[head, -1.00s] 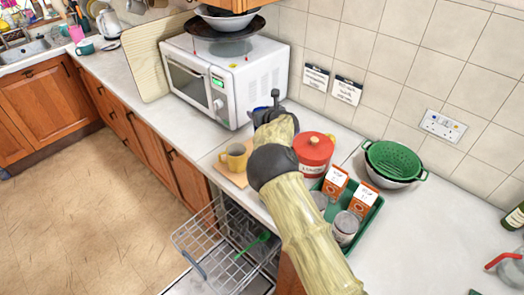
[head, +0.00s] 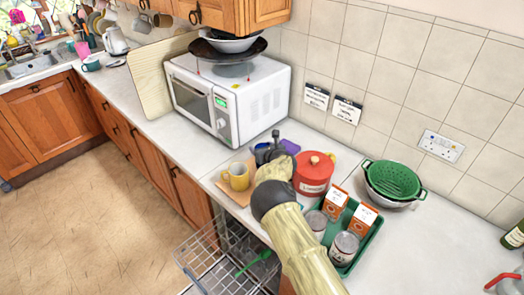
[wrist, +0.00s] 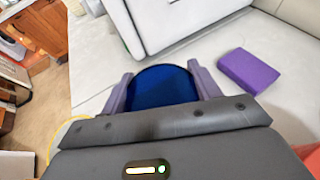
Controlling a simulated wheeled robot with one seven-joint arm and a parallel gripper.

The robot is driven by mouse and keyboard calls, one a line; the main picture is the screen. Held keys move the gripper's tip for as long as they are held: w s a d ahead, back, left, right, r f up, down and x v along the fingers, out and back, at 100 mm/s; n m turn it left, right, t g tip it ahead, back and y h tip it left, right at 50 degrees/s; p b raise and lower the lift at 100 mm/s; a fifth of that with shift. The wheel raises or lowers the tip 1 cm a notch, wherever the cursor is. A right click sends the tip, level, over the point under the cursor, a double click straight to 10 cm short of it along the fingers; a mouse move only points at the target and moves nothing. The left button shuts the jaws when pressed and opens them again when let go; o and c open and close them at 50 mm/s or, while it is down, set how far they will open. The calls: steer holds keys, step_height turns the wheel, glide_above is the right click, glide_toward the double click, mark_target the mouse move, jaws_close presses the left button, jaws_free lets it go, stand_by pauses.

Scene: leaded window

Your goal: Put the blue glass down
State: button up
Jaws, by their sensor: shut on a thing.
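My gripper (head: 266,152) is low over the counter in front of the microwave, just behind the yellow mug. In the wrist view my gripper (wrist: 160,88) is shut on the blue glass (wrist: 161,82), with one finger on each side of its dark blue round body. In the head view the glass is mostly hidden by my gripper and arm. The pale counter (wrist: 92,62) shows around the glass. I cannot tell whether its base touches the counter.
A yellow mug (head: 237,178) on a board, a purple block (head: 290,146) and a red pot (head: 314,174) are close around. The white microwave (head: 248,104) stands behind. A green tray (head: 362,242) holds cartons and tins. An open dishwasher rack (head: 215,255) is below the counter's front.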

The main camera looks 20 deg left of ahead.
steer(key=shift+f, duration=1)
steer(key=shift+f, duration=0.1)
steer(key=o, duration=1.5)
steer(key=shift+o, duration=0.2)
steer(key=b+v, duration=0.3)
steer(key=v, duration=0.9)
